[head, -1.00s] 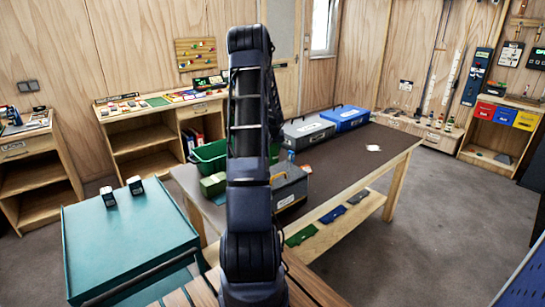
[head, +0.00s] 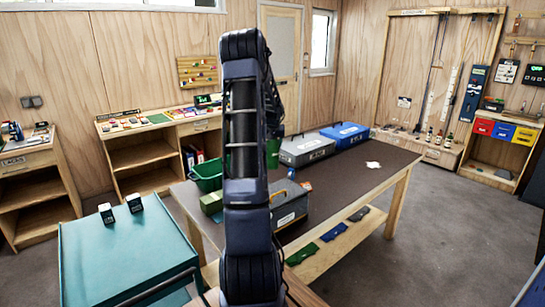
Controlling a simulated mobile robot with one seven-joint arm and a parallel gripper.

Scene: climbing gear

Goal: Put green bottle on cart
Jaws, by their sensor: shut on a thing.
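A green thing, which looks like the green bottle (head: 273,154), hangs just right of my arm, above the work table. Only part of it shows, and my arm hides the rest. My gripper (head: 275,134) is mostly hidden behind my dark arm and is shut on it. The teal-topped cart (head: 120,255) stands at the lower left, well to the left of the gripper. Two small black and white containers stand at its back edge.
The dark table (head: 385,178) holds a green bin (head: 207,184), a green box (head: 211,203), grey cases (head: 308,148) and a blue case (head: 345,134). The cart's top is mostly clear. Wooden shelves line the walls.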

